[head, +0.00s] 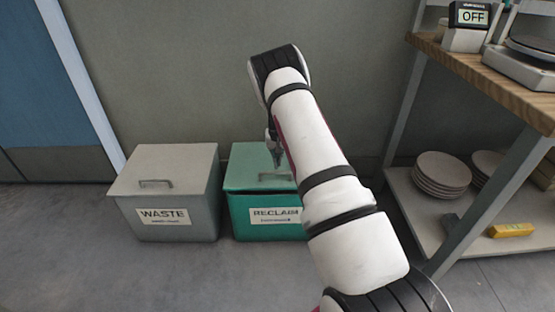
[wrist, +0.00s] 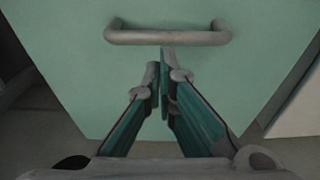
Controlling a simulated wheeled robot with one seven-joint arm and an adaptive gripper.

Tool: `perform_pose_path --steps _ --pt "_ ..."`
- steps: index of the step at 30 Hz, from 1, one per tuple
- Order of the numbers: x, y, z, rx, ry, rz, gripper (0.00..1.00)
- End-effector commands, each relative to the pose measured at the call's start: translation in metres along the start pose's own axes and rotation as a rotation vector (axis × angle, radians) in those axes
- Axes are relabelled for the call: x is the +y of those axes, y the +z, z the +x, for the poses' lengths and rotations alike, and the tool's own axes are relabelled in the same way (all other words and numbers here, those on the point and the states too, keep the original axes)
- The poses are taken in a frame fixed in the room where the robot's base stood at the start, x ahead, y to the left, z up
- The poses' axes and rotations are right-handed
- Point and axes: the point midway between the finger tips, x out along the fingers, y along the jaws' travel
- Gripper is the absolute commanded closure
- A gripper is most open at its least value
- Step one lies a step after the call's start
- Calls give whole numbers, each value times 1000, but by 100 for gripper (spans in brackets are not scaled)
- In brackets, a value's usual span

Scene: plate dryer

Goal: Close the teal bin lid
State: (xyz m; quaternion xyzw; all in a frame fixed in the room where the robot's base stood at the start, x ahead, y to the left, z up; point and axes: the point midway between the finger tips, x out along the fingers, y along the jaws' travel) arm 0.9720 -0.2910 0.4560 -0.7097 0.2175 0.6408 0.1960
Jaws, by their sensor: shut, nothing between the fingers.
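The teal bin (head: 256,218), labelled RECLAIM, stands on the floor against the wall. My gripper (head: 277,162) points down over the lid. In the wrist view its fingertips (wrist: 160,78) are together and empty, just beside the handle. I cannot tell whether they touch the lid.
A grey WASTE bin (head: 165,215) with its lid down stands just left of the teal bin. At the right is a shelf unit with a wooden top (head: 500,75) and stacked plates (head: 441,172) on its lower shelf. Floor in front of the bins is clear.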

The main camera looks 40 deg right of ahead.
Motion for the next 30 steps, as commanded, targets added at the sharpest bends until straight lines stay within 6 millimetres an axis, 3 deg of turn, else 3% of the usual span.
perform_pose_path --steps 5,14,25,30 --pt "0 1 1 -1 0 0 100" --pt "-1 18 35 -5 -1 0 100" --pt "-1 22 34 -14 -1 -1 100" --pt "-3 18 19 -7 -1 -3 100"
